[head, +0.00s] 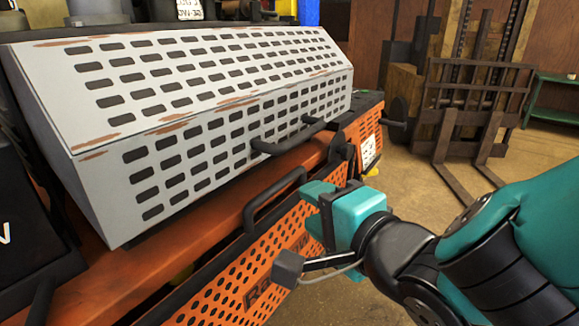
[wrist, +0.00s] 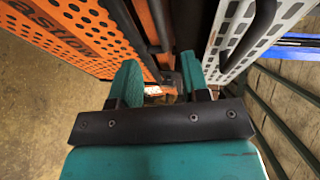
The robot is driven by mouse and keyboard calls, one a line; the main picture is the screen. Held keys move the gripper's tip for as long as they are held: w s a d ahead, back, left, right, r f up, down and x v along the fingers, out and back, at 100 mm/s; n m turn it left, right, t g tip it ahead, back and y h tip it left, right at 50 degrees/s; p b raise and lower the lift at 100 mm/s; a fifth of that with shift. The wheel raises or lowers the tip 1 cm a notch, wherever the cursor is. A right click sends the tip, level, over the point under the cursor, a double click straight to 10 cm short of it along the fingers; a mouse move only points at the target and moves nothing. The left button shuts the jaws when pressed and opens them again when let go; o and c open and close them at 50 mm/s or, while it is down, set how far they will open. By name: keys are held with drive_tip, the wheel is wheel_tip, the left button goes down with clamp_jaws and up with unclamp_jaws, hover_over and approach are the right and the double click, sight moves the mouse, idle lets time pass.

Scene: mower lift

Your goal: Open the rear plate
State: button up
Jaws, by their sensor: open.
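An orange perforated plate (head: 262,275) with dark lettering covers the low rear side of the machine. It also fills the left of the wrist view (wrist: 62,40). A black bar handle (head: 272,203) stands at its top edge. My gripper (head: 318,192) is open, just right of this handle and close to the plate. In the wrist view the two teal fingers (wrist: 158,78) are spread and no object shows held between them. A dark bar runs beside the left finger; whether it touches cannot be told.
A grey slotted cover (head: 230,140) with its own black handle (head: 290,140) sits above the plate; the cover is at right in the wrist view (wrist: 228,35). A forklift-like mast (head: 470,100) and a green bench (head: 552,100) stand behind. Floor (head: 400,175) to the right is clear.

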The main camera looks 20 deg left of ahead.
sight(282, 188)
drive_tip(key=p+x, duration=0.2)
drive_tip(key=x, duration=0.7)
drive_tip(key=shift+s+d, duration=0.1)
clamp_jaws()
